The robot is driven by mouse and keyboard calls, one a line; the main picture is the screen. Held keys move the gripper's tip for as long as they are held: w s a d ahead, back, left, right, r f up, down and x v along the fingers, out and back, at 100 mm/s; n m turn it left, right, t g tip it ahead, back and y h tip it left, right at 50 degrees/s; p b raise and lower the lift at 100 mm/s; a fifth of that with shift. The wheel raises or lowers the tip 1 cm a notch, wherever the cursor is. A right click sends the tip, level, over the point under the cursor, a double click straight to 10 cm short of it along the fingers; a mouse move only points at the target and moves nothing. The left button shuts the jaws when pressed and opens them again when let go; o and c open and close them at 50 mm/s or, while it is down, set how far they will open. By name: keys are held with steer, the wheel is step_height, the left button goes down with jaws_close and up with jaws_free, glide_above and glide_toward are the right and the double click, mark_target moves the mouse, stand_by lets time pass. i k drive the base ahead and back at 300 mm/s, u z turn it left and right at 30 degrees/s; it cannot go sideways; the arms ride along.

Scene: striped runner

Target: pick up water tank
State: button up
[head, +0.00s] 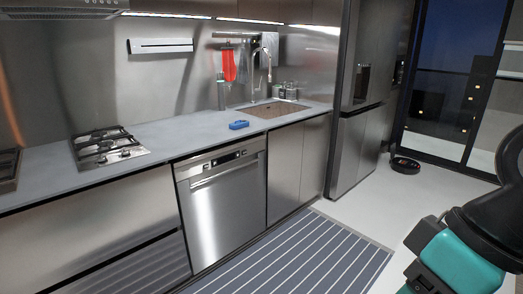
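I cannot pick out a water tank for certain. A small blue object (238,125) lies on the grey counter (190,136), left of the sink (272,109); it is too small to tell what it is. A dark round robot vacuum (405,164) sits on the floor by the glass doors, right of the fridge. My black and teal arm shows at the lower right edge, well apart from the counter and the vacuum. My gripper's fingers do not show.
A gas hob (106,145) is set in the counter at left, with a dishwasher (222,195) below the middle. A tall fridge (363,110) stands right of the sink. A striped runner (300,262) lies on the floor; the pale floor right of it is mostly clear.

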mark_target(238, 124)
steer(key=u, duration=0.2)
steer(key=i, duration=3.3)
steer(key=u, duration=0.35)
steer(key=i, duration=0.45)
steer(key=u, duration=0.4)
